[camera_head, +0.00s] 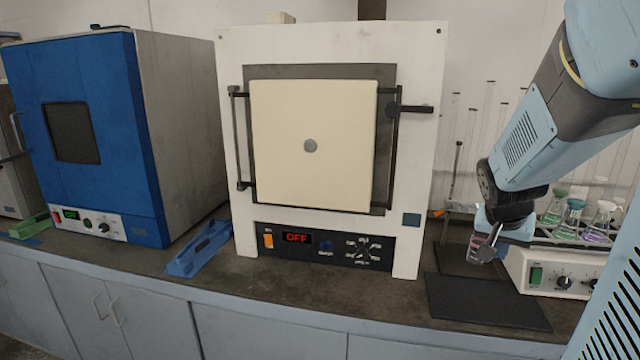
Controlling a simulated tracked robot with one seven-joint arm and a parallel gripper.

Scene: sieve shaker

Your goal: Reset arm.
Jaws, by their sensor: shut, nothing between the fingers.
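My arm comes in from the upper right and bends down toward the counter. My gripper (484,250) is at its lower end, shut and empty, above the dark mat on the right. It is apart from the white furnace and left of the shaker with flasks. The fingertips are small and partly dark in this view.
A white furnace (232,150) with a cream door and an OFF display stands in the middle. A blue oven (130,130) is at left. A blue tray (200,248) lies between them. A flask shaker (550,275) is close right of my gripper. A black mat (485,303) lies below.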

